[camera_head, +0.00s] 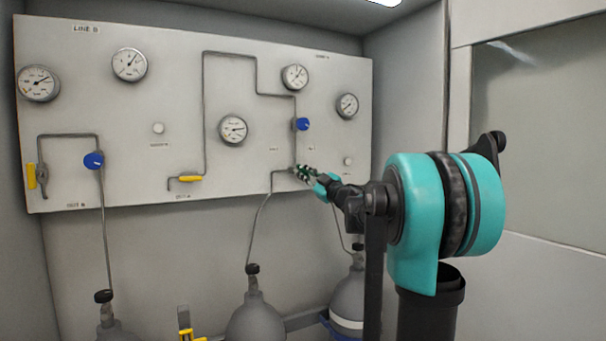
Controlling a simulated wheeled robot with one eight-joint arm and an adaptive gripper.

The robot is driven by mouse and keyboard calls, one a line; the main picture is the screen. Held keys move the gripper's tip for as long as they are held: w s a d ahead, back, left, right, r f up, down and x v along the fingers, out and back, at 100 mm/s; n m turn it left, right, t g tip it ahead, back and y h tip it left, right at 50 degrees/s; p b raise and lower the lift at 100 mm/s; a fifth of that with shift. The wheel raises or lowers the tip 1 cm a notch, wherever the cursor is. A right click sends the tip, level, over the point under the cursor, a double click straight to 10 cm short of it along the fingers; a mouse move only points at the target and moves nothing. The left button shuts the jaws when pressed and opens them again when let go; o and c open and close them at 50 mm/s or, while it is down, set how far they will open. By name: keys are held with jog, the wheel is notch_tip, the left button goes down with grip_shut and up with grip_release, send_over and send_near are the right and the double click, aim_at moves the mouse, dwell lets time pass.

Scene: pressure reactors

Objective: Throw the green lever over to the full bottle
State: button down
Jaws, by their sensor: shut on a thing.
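My gripper (307,173) reaches the white panel at its lower right and is shut on the green lever. The lever is small here and mostly hidden by the fingers, so I cannot tell which way it points. A grey pipe runs down to it from above. One hose leads from beside it down to the middle bottle (256,318); another goes down to the right bottle (347,298), which has a white band and is partly behind my arm. The gauge readings are too small to tell which bottle is full.
The panel (180,110) also bears several round gauges, a blue knob (302,124) above my gripper, another blue knob (94,160), a yellow lever (190,179) and a yellow handle (31,175) at left. A third bottle (112,328) stands at lower left. A side wall closes the right.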

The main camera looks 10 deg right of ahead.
jog(key=shift+n, duration=0.7)
jog(key=shift+g, duration=0.4)
jog(key=c, duration=1.6)
grip_release()
jog(key=v, duration=1.2)
jog(key=shift+f, duration=0.2)
jog(key=shift+w, duration=0.1)
